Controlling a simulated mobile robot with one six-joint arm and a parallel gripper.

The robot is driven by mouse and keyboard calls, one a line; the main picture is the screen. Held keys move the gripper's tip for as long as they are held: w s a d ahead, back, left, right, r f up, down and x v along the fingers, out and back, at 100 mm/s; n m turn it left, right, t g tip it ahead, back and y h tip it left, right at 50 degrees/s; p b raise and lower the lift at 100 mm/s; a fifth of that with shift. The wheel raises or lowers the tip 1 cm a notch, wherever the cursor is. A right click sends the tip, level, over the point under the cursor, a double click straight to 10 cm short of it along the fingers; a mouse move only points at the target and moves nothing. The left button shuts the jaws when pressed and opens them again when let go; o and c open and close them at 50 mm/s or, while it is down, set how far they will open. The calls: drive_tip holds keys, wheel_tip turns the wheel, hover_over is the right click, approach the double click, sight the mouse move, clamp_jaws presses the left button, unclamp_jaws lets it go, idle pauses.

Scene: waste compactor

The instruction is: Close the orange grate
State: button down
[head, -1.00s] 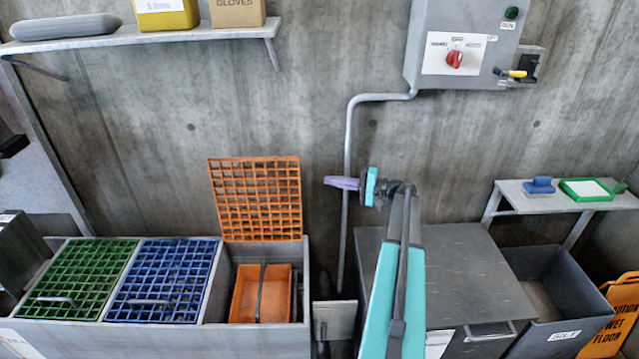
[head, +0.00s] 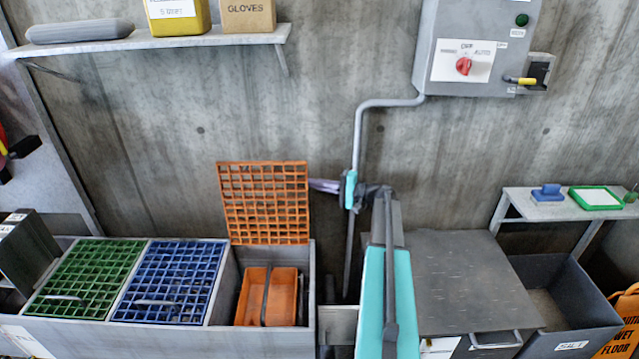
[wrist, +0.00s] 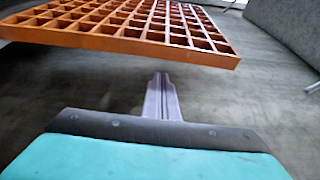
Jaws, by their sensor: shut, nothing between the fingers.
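The orange grate (head: 264,203) stands upright, open, at the back of the right-hand compartment of the grey bin (head: 215,331). It also fills the upper left of the wrist view (wrist: 130,33). My gripper (head: 316,184) is shut and empty, pointing left, with its tip at the grate's right edge in the head view. In the wrist view my gripper (wrist: 158,77) lies just below the grate's near edge in the picture, and a gap shows between them. I cannot tell for sure whether the tip is behind the grate. The compartment below holds an orange tub (head: 281,297).
The green grate (head: 85,281) and blue grate (head: 167,283) lie flat over the other compartments. A shelf (head: 150,43) and a control box (head: 470,48) are on the wall above. A pipe (head: 358,135) runs down behind my arm. A grey lidded box (head: 465,280) stands right.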

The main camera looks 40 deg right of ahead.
drive_tip(key=shift+s+a, duration=0.7)
drive_tip(key=shift+s, duration=0.2)
drive_tip(key=shift+a, duration=0.1)
